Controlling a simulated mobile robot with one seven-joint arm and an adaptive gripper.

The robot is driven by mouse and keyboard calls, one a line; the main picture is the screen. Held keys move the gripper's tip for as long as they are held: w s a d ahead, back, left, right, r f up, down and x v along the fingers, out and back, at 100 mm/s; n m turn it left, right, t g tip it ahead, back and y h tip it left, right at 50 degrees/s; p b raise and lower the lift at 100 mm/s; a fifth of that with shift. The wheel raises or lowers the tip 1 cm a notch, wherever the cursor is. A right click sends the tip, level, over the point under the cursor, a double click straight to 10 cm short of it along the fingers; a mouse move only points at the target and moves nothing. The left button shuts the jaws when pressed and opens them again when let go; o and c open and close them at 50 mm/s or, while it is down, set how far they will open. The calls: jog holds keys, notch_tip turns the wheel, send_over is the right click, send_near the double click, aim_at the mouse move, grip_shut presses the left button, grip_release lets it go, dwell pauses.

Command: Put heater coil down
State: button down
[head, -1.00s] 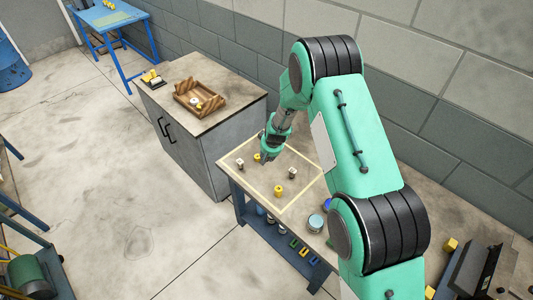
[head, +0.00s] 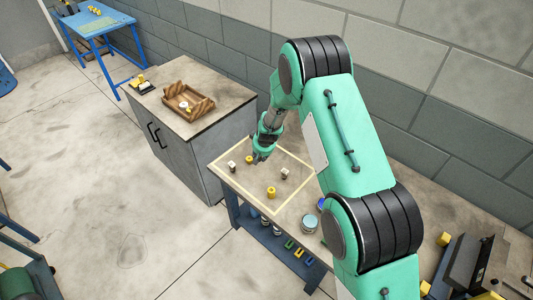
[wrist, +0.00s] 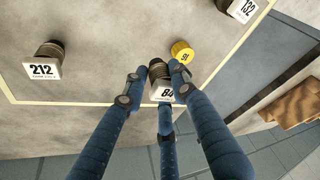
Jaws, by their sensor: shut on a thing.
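My gripper (wrist: 157,76) is shut on a heater coil (wrist: 157,67), a dark ribbed cylinder with a white tag reading 84. The wrist view shows it between my blue-sleeved fingers, which partly cover it. It is low over the worktable (head: 215,170), inside the pale outlined area; I cannot tell whether it touches the top. In the head view my gripper (head: 261,157) points down near the table's far side and hides the coil. Similar dark pieces with tags 212 (wrist: 45,62) and 132 (wrist: 240,8) stand apart from it.
A yellow numbered piece (wrist: 182,51) stands close beside the held coil. Another yellow piece (head: 271,192) stands nearer the front of the outlined area. A round tin (head: 310,223) is outside it. A grey cabinet (head: 185,150) with a wooden tray (head: 180,109) adjoins the table.

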jog(key=w+d+r+b, duration=0.2)
jog(key=w+d+b, duration=0.1)
jog(key=w, duration=0.3)
jog(key=w+d+r+b, duration=0.2)
jog(key=w+d+b, duration=0.1)
jog(key=w, duration=0.3)
jog(key=shift+w+d+r+b, duration=0.2)
jog(key=shift+w+r+b, duration=0.15)
jog(key=shift+b, duration=0.35)
jog(key=shift+r, duration=0.1)
jog(key=shift+s, duration=0.1)
jog(key=shift+f+b, duration=0.7)
jog(key=shift+f, duration=2.45)
jog(key=shift+f+b, duration=0.45)
jog(key=shift+f, duration=1.45)
jog(key=shift+f, duration=0.1)
